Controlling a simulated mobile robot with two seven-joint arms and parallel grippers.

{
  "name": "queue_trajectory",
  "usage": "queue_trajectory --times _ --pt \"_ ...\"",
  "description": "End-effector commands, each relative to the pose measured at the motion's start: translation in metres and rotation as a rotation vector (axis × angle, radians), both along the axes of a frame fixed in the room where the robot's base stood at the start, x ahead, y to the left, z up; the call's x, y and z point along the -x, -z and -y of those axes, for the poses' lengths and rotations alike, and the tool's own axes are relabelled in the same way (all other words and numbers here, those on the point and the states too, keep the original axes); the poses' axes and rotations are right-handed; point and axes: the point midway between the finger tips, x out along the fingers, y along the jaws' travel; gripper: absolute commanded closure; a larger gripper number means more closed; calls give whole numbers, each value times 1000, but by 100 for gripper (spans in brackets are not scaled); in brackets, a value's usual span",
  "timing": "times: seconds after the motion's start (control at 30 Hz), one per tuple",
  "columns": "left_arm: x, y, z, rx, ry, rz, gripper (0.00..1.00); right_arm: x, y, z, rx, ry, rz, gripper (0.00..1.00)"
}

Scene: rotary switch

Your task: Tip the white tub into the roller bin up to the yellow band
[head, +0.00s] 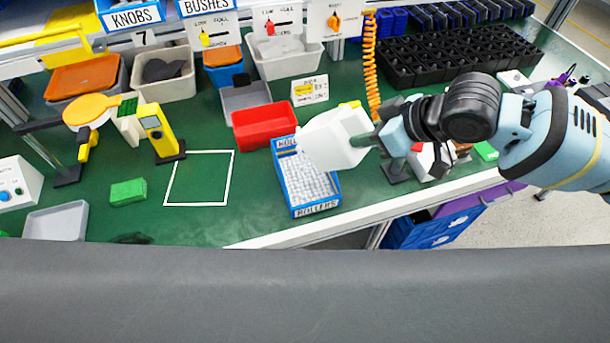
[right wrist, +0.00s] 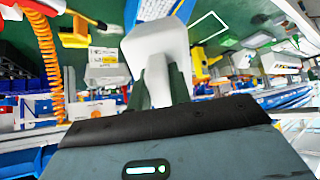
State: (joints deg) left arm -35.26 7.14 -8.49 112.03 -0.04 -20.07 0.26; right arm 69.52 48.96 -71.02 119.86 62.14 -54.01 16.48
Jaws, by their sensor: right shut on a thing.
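The white tub (head: 330,140) is held above the far part of the blue roller bin and hides part of it. It looks tilted, but its inside and contents do not show. My right gripper (head: 366,139) is shut on the tub from its right side. The right wrist view shows the tub (right wrist: 158,45) between my two dark fingers (right wrist: 160,85). The roller bin (head: 318,209), labelled ROLLERS, stands on the green bench and holds many small pale rollers. I cannot make out a yellow band inside it. My left gripper is not in view.
A red bin (head: 265,126) stands just behind and left of the roller bin. A white-outlined square (head: 200,178) on the bench is empty. A green block (head: 128,192) and a grey tray (head: 56,221) lie left. An orange coiled cord (head: 369,55) hangs behind the tub.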

Motion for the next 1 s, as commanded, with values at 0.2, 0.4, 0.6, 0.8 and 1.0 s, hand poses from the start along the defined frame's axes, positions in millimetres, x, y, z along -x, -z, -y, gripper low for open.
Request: queue_trajectory --times 0.2,0.4,0.6,0.8,1.0 --pt "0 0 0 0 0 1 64 0 -2 0 -2 0 4 100" --pt "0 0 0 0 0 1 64 0 -2 0 -2 0 4 100" --pt "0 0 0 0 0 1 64 -1 -2 -1 0 -1 2 100" --pt "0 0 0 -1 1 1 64 -3 -8 -4 27 0 -17 100" --pt "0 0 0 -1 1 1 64 -4 -13 -6 58 -1 -40 100"
